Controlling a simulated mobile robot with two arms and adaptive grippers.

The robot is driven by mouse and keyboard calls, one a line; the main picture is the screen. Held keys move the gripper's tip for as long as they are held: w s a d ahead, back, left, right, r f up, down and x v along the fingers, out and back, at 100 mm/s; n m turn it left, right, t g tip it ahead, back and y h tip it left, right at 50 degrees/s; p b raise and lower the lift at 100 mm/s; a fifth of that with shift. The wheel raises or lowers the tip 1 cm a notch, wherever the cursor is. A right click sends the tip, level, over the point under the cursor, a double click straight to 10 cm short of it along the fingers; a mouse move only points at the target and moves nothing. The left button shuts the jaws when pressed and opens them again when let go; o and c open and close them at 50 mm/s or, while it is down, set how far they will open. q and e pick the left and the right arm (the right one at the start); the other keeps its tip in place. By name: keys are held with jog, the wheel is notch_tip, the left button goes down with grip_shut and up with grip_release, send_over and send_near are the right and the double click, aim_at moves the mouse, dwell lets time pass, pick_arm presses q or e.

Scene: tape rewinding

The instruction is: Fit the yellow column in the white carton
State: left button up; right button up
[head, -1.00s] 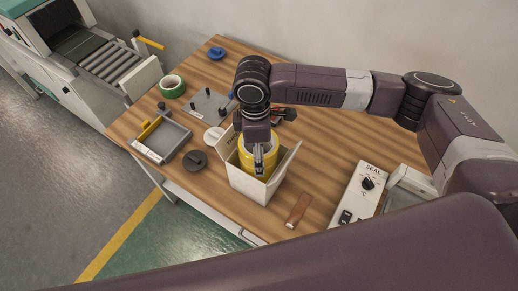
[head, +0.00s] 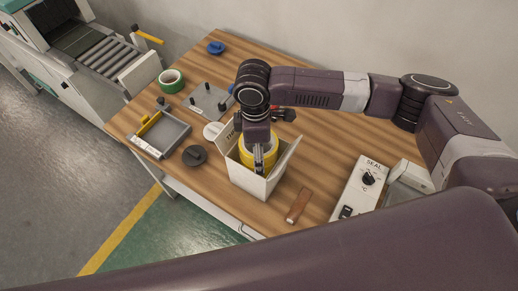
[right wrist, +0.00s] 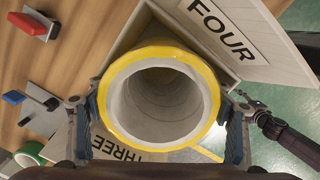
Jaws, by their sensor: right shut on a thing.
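The yellow column (head: 246,157), a thick ring-shaped roll with a pale hollow core, is upright at the mouth of the white carton (head: 252,182). Its lower part is hidden behind the carton's near wall. In the right wrist view the column (right wrist: 211,75) shows its round top. My right gripper (head: 259,165) points down and is shut on it, with a finger at either side in the wrist view (right wrist: 163,118). The carton's flaps stand open; one reads FOUR (right wrist: 222,28) and another THREE (right wrist: 124,154). How deep the column sits is not visible. My left gripper is not seen.
A grey tray (head: 163,136), dark round knob (head: 195,155), grey plate (head: 208,100), green tape roll (head: 172,81) and blue piece (head: 215,47) lie left of and beyond the carton. A brown strip (head: 298,205) and SEAL panel (head: 360,190) are at right.

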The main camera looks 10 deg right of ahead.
jog(key=shift+f, duration=0.35)
dwell(0.4)
jog(key=o, duration=1.7)
jog(key=shift+o, duration=1)
jog(key=shift+p, duration=0.3)
notch_tip(320, 180, up, 7)
jog(key=p, duration=0.8)
jog(key=shift+a+f, duration=0.1)
